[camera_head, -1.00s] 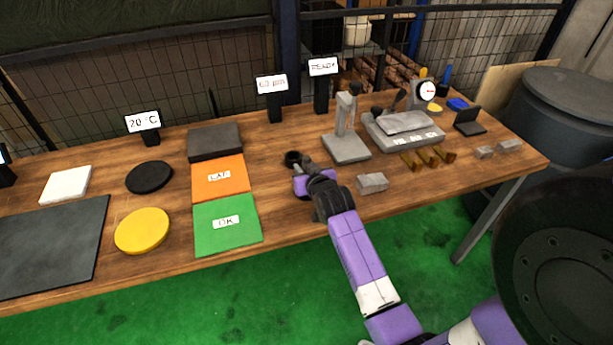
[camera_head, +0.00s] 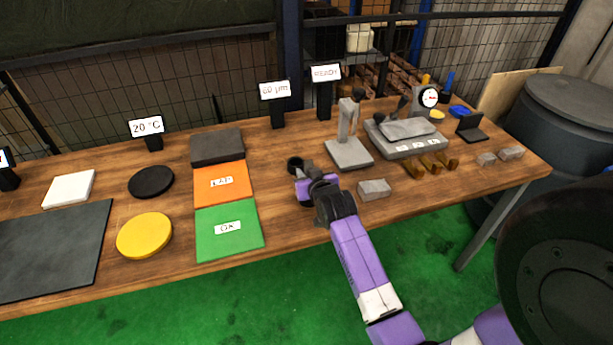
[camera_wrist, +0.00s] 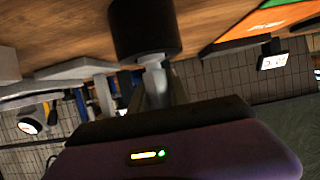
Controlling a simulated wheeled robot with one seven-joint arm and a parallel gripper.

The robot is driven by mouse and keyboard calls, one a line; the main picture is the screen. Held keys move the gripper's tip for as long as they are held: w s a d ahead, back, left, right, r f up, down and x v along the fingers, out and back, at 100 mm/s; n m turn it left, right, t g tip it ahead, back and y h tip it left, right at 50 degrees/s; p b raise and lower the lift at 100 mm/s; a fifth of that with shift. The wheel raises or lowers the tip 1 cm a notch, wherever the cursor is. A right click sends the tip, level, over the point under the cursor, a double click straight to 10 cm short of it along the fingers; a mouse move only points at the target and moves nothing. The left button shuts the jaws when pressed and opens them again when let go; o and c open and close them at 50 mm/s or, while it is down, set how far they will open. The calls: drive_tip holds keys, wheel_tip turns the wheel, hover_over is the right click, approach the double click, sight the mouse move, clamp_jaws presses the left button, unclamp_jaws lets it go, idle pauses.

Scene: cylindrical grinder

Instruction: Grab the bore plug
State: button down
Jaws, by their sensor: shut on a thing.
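The bore plug appears as a dark cylinder with a lighter stem (camera_wrist: 146,32) in the wrist view, in front of my jaws. In the head view its dark round end (camera_head: 295,163) shows just beyond my gripper (camera_head: 308,181). My gripper is shut on it, and the stem runs between the fingers (camera_wrist: 157,80). My gripper is low over the wooden table, right of the orange and green mats. I cannot tell whether the plug touches the table. Part of the stem is hidden by the jaws.
A grey block (camera_head: 374,189) lies just right of my gripper. A grey stand (camera_head: 349,152) rises behind it, with a gauge fixture (camera_head: 410,137) farther right. The orange mat (camera_head: 221,184) and green mat (camera_head: 230,242) lie left. Bare wood (camera_head: 278,220) shows between.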

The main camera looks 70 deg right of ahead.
wheel_tip(320, 180, up, 19)
drive_tip(key=shift+w, duration=0.15)
